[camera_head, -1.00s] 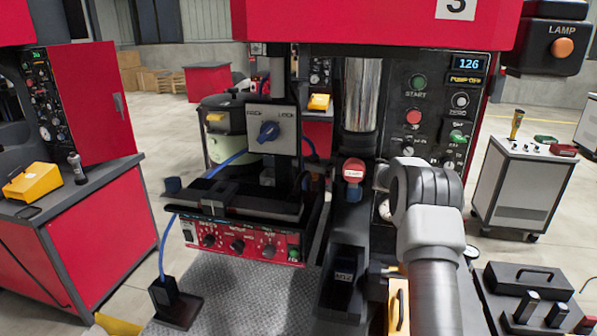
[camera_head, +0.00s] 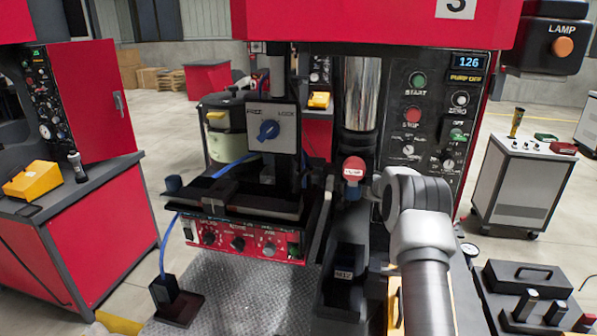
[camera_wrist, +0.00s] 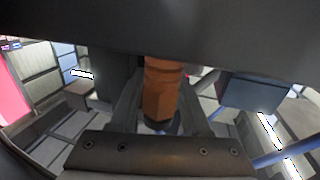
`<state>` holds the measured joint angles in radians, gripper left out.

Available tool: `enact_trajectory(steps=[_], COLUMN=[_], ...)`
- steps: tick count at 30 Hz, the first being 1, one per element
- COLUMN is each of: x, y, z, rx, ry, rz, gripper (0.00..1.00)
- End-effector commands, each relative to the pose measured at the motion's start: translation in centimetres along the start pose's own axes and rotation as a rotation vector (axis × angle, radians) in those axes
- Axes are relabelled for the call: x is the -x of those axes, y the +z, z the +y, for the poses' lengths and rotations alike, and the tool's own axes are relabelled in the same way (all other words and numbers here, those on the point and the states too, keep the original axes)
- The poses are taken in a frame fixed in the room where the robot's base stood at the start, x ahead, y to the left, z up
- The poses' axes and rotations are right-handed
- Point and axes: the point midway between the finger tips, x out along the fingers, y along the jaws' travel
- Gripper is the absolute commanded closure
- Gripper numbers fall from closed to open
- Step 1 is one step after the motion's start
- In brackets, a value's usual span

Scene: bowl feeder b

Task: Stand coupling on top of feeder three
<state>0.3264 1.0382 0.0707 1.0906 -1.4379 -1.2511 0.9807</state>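In the wrist view my gripper (camera_wrist: 160,112) has its two dark fingers against the sides of an orange-brown faceted cylinder. I take this cylinder to be the coupling (camera_wrist: 162,88). Its upper part is cut off by a dark surface across the top of the picture, and its lower end is dark. In the head view my gripper and the piece are hidden behind my own arm. No feeder carries a readable number, so I cannot tell which is feeder three.
A panel with buttons (camera_head: 435,120) reads 126 and stands behind my arm. A red-capped part (camera_head: 354,169) is just left of my wrist. A dark platform (camera_head: 235,203) with a blue FREE/LOCK knob (camera_head: 268,130) is further left. A grey trolley (camera_head: 520,185) stands at right.

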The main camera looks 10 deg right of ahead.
Motion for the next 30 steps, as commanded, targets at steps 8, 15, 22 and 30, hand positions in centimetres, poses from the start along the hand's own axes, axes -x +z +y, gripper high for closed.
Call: enact_trajectory(steps=[8,15,22,30], x=[0.5,5.1,9.7,12.0], y=[-0.4,-0.3,-0.3,-0.4], z=[0.1,0.1,0.1,0.0], rx=[0.001,0.001,0.0,0.001], ry=[0.001,0.004,0.003,0.0], rz=[-0.001,0.0,-0.001,0.0], gripper=[0.53,0.53,0.53,0.53])
